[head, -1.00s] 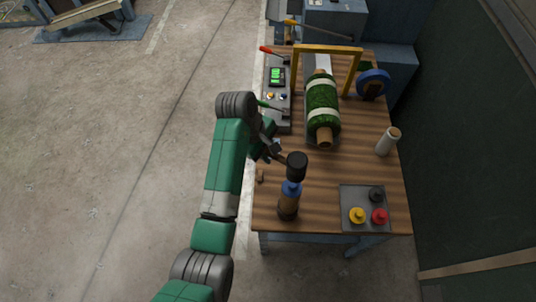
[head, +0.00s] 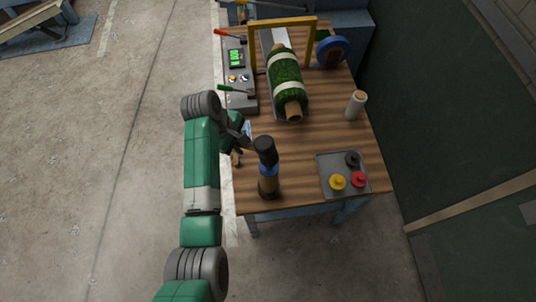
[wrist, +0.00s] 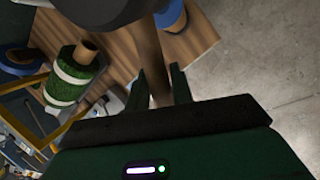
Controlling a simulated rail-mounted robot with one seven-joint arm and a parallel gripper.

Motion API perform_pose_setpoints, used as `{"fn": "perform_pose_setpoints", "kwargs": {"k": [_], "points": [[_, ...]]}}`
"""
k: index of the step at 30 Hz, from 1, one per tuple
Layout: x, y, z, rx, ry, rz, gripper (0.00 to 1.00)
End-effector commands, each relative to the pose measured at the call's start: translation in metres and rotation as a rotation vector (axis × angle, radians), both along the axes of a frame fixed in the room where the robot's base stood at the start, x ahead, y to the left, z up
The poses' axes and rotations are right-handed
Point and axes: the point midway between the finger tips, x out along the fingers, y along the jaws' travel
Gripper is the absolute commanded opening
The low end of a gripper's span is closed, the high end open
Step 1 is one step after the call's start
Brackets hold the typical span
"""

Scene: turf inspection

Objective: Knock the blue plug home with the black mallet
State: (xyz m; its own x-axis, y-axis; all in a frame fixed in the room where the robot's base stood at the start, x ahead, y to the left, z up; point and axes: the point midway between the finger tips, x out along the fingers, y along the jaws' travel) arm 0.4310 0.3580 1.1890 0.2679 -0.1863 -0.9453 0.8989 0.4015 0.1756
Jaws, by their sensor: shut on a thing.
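The black mallet (head: 265,146) is in my gripper (head: 243,136), held by its wooden handle. In the wrist view both fingers (wrist: 161,88) are closed on the handle (wrist: 152,62), and the dark mallet head (wrist: 98,12) fills the top. The blue plug (head: 268,170) sits at the top of an upright brown tube with a dark base (head: 269,190), near the table's front left corner. The mallet head is over the plug and hides part of it. I cannot tell whether they touch. Blue also shows beside the handle in the wrist view (wrist: 171,16).
A grey tray (head: 330,160) with black, red and yellow knobbed pieces lies to the right on the wooden table (head: 310,137). A turf roll (head: 286,72) lies behind, under a yellow frame (head: 313,38). A control box (head: 238,95) and a white roll (head: 355,105) flank it.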

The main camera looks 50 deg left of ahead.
Motion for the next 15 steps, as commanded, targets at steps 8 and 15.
{"fn": "perform_pose_setpoints", "kwargs": {"k": [8,15], "points": [[0.001,0.000,0.036,0.001,-0.003,0.000,0.00],[0.001,0.000,0.037,0.011,-0.001,0.000,0.00]]}}
